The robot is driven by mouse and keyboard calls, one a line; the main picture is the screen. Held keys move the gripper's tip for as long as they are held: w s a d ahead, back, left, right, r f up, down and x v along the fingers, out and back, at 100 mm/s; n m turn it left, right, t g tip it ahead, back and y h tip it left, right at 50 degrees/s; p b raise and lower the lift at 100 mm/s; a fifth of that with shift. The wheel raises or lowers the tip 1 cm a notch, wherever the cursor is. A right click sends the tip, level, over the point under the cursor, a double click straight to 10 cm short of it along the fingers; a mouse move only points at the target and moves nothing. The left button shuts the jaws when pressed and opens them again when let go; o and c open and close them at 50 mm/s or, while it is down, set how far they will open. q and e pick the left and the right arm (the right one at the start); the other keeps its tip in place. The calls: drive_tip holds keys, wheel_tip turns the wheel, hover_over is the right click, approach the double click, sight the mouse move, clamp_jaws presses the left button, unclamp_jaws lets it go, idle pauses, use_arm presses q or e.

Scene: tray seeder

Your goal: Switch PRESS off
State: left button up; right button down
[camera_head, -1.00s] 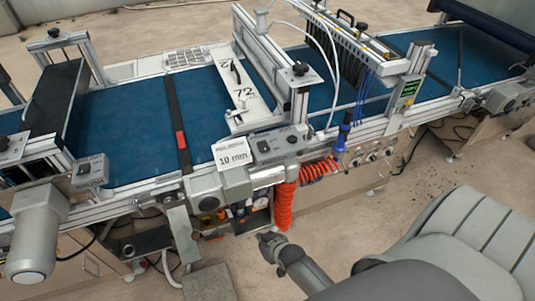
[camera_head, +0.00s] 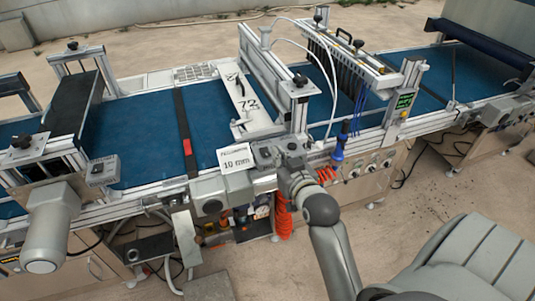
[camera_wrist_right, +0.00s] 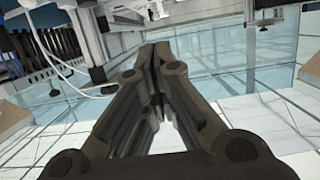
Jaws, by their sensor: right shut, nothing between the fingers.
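No PRESS lettering is readable in these views. My left gripper is out of view.
The blue conveyor belt (camera_head: 130,135) runs behind the front rail. A row of panel knobs (camera_head: 372,166) is further right. Open floor lies in front.

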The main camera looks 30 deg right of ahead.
drive_tip(key=shift+w, duration=0.15)
drive_tip(key=p+x, duration=0.2)
drive_tip(key=x, duration=0.7)
drive_tip(key=shift+w, duration=0.35)
drive_tip(key=shift+s+f, duration=0.1)
drive_tip(key=shift+r+p, duration=0.6)
drive_tip(key=s+a+r, duration=0.2)
drive_tip(key=s+r, duration=0.5)
drive_tip(key=s, duration=0.1)
